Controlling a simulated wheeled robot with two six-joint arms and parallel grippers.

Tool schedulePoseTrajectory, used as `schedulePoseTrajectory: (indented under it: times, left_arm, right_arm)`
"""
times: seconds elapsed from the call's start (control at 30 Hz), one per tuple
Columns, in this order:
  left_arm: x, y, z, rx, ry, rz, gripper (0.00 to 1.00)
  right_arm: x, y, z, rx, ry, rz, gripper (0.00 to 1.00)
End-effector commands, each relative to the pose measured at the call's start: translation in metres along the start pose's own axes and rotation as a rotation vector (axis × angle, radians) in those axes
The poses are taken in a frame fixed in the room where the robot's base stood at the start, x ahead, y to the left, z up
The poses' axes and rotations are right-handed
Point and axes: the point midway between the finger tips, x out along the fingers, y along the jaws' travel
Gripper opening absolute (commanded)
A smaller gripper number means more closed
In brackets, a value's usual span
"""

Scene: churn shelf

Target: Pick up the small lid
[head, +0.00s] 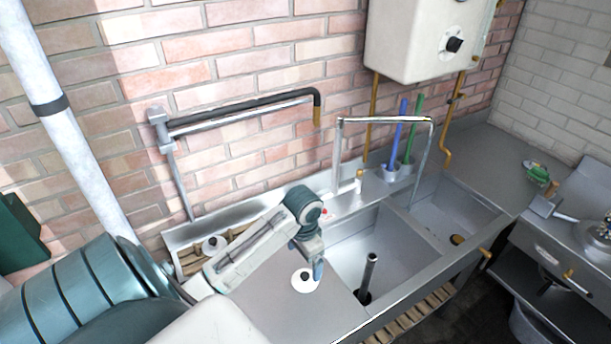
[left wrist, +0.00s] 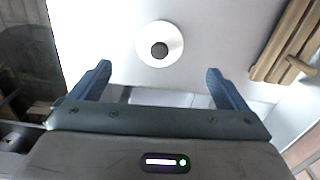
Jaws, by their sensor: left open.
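The small lid, a white disc with a dark round knob (head: 305,281), lies flat on the steel counter left of the sinks. In the left wrist view the lid (left wrist: 145,44) is just beyond the fingertips, roughly centred between them. My left gripper (head: 316,268) points down close beside and above the lid in the head view. Its two blue fingers (left wrist: 158,72) are wide apart with nothing between them. The gap between fingers and lid is hard to judge. My right gripper is not in view.
A white round piece with a dark knob (head: 213,244) sits by a wooden slatted rack (head: 190,262) at the back left.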

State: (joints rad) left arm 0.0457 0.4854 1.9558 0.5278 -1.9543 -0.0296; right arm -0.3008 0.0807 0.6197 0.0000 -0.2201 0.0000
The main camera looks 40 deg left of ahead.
Motion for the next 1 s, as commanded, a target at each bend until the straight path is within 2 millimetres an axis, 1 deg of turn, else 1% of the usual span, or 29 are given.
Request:
schedulePoseTrajectory:
  times: [0.03,0.13,0.27,0.37,0.53,0.6,0.7,0.8,0.97,1.0]
  left_arm:
    - [0.008,0.001,0.001,0.000,-0.004,0.003,0.96]
    - [0.023,0.001,0.000,-0.001,-0.003,0.003,0.96]
    - [0.034,0.000,0.000,-0.001,-0.001,0.000,0.96]
    - [0.040,0.001,0.000,-0.001,-0.002,0.001,0.96]
    - [0.062,0.004,-0.001,-0.001,-0.004,0.003,0.96]
    - [0.074,0.003,-0.002,-0.002,-0.004,0.001,0.96]
    - [0.084,0.003,-0.002,-0.001,-0.002,0.001,0.96]
    - [0.088,0.003,-0.002,0.000,0.000,-0.001,0.96]
    - [0.088,0.002,-0.002,0.000,0.000,-0.001,0.96]
    - [0.088,0.002,-0.002,0.000,0.000,-0.001,0.91]
  right_arm:
    - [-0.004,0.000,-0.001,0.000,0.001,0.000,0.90]
    - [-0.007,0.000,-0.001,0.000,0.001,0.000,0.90]
    - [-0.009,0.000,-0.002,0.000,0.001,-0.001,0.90]
    - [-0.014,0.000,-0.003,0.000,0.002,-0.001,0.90]
    - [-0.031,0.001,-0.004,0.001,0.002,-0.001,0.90]
    - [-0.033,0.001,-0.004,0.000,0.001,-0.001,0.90]
    - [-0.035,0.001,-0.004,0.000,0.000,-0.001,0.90]
    - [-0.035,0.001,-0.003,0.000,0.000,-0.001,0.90]
    - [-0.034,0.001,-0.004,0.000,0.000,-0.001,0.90]
    - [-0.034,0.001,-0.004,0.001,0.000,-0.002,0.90]
